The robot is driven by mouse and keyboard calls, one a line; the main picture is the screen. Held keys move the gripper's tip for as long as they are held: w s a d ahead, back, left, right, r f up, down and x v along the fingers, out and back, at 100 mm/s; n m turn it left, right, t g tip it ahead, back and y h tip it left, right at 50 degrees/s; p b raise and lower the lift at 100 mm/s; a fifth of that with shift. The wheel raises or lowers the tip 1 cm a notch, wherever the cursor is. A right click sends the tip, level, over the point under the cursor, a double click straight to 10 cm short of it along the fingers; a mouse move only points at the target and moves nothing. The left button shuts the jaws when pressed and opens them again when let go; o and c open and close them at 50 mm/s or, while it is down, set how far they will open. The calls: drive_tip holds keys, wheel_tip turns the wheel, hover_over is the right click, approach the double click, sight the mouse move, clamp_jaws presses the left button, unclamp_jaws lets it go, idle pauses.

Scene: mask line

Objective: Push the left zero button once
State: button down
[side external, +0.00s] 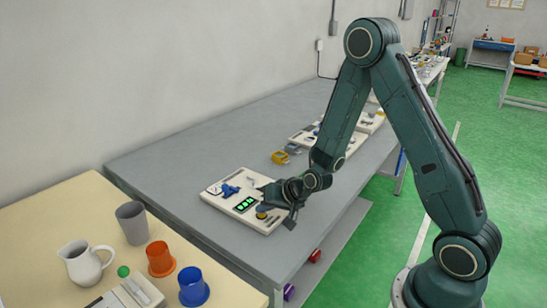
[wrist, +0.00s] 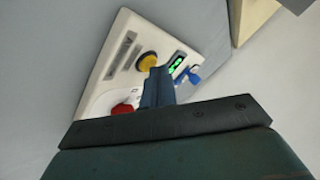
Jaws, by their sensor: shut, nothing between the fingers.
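A pale control panel (side external: 214,199) lies on the grey bench; it fills the upper left of the wrist view (wrist: 104,72). It carries a yellow round button (side external: 262,212), also in the wrist view (wrist: 148,61), a green-lit display (side external: 245,204) and a blue part (side external: 230,190). A red knob or button (wrist: 122,109) shows in the wrist view. No zero label is readable, so I cannot tell which is the left zero button. My gripper (wrist: 158,73) is shut and empty over the panel, between the red part and the display. Contact cannot be told.
More panels (side external: 345,147) and a small yellow part (side external: 280,157) lie farther along the grey bench (side external: 180,155). A cream table (side external: 50,215) in front holds a grey cup (side external: 132,222), white jug (side external: 86,265), orange cup (side external: 160,260) and blue cup (side external: 193,287). Bench left of the panel is clear.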

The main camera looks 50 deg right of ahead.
sight(265, 217)
idle(0.5)
drive_tip(key=shift+r, duration=0.8)
drive_tip(key=shift+r, duration=0.15)
drive_tip(key=shift+r, duration=2.4)
drive_tip(key=s+a+r+n+g, duration=0.25)
drive_tip(key=s+r+n, duration=0.25)
drive_tip(key=s+r, duration=0.6)
drive_tip(key=s+r+n, duration=0.1)
drive_tip(key=s+r, duration=0.1)
drive_tip(key=s, duration=0.3)
drive_tip(key=s+a+r+n, duration=0.1)
drive_tip(key=s+r, duration=0.1)
drive_tip(key=s, duration=0.4)
drive_tip(key=s+r+g+h, duration=0.1)
drive_tip(key=s+r, duration=0.1)
drive_tip(key=s, duration=0.3)
drive_tip(key=shift+s+a+r+n, duration=0.25)
drive_tip(key=shift+r+n, duration=0.15)
